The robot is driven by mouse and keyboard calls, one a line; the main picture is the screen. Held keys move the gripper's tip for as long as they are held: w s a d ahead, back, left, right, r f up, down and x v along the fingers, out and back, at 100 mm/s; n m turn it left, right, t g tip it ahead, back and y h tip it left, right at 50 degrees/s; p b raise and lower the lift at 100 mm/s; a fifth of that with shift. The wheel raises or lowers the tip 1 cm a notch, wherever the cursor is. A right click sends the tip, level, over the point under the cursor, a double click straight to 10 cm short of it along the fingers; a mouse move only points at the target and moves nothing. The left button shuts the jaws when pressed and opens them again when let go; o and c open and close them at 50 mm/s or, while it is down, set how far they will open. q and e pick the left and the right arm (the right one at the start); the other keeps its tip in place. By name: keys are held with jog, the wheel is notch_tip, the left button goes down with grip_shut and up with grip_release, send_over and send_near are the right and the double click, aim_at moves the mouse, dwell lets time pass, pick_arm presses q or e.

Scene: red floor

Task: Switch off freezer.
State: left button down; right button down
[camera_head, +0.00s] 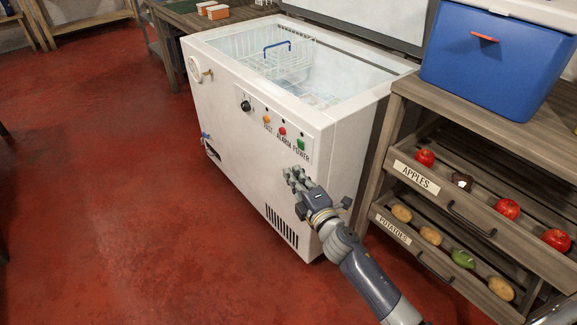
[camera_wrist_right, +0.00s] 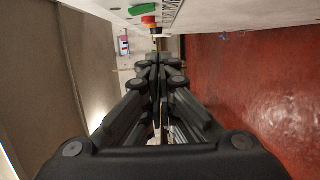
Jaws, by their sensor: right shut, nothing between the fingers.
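The white chest freezer (camera_head: 235,125) stands in the middle with its lid raised and a wire basket (camera_head: 288,60) inside. Its front panel has a black dial (camera_head: 246,106), an orange button (camera_head: 267,119), a red button (camera_head: 282,131) and a green button (camera_head: 301,144) above the word POWER. My right gripper (camera_head: 293,173) is shut and empty, in front of the freezer's front, below the green button in the picture and apart from it. In the right wrist view the shut fingers (camera_wrist_right: 155,62) point along the panel, with the green button (camera_wrist_right: 143,10) near the top edge. My left gripper is not in view.
A wooden shelf (camera_head: 400,165) with apples and potatoes in drawers stands right of the freezer, close to my right arm. A blue cooler (camera_head: 495,60) sits on top of it. The red floor (camera_head: 110,190) to the left is free.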

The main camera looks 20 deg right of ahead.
jog(key=s, duration=0.4)
jog(key=shift+s+d, duration=0.1)
jog(key=shift+s, duration=0.25)
